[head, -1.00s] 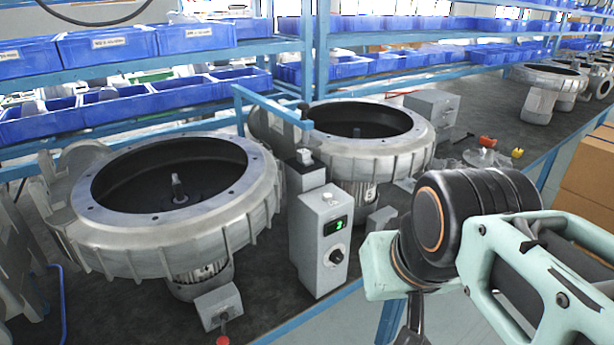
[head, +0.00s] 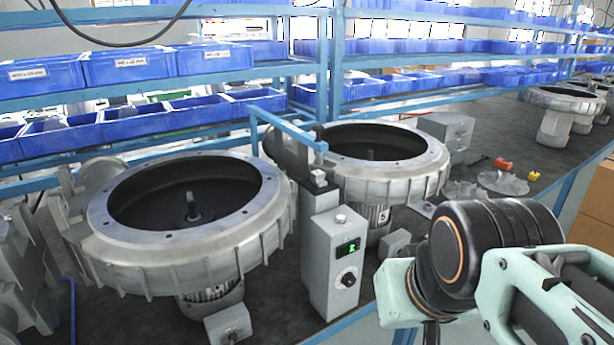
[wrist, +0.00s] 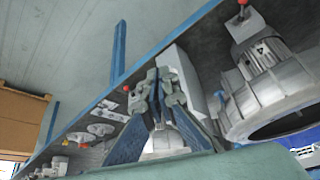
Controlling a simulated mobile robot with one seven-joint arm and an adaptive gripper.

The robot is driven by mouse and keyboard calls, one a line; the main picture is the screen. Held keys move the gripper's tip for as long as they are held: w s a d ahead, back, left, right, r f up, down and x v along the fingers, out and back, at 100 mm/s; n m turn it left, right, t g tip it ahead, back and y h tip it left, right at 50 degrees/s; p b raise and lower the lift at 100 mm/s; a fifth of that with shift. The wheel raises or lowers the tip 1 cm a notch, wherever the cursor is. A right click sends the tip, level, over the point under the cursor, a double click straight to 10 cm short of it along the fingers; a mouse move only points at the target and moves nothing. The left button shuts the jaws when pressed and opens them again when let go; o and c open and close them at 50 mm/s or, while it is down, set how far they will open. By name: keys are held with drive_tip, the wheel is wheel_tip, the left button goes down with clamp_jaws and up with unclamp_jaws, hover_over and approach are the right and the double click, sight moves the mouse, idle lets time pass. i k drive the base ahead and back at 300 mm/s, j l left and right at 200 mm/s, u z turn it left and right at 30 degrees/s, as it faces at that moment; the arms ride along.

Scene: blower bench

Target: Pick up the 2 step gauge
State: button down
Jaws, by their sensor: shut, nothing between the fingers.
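I cannot tell for certain which thing is the 2 step gauge. A grey upright box (head: 333,262) with a green lit display and a round knob stands at the bench's front edge; its small digit looks like a 2. A smaller grey stepped block sits on top at its back. My gripper (wrist: 158,78) shows in the wrist view with its fingertips together and nothing between them. It is over the bench's front edge side, in front of a pale grey box (wrist: 182,72). In the head view my arm hides most of the gripper.
Two large round blower housings (head: 100,235) (head: 425,178) stand on the dark bench. A blue bracket (head: 285,125) rises between them. Clear discs (head: 503,182), a red part (head: 503,164) and a yellow part (head: 533,176) lie to the right. Blue bins (head: 130,67) fill the shelves behind.

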sight(317, 177)
drive_tip(key=i+j+z, duration=0.5)
drive_tip(key=j+z, duration=0.2)
drive_tip(key=z, duration=0.35)
drive_tip(key=k+l+z, duration=0.15)
drive_tip(key=z, duration=0.2)
drive_tip(key=l+z, duration=0.3)
drive_tip(key=i+j+u, duration=0.1)
drive_tip(key=j+u, duration=0.25)
drive_tip(key=u, duration=0.15)
drive_tip(key=i+j+u, duration=0.2)
drive_tip(key=u, duration=0.25)
drive_tip(key=j, duration=0.1)
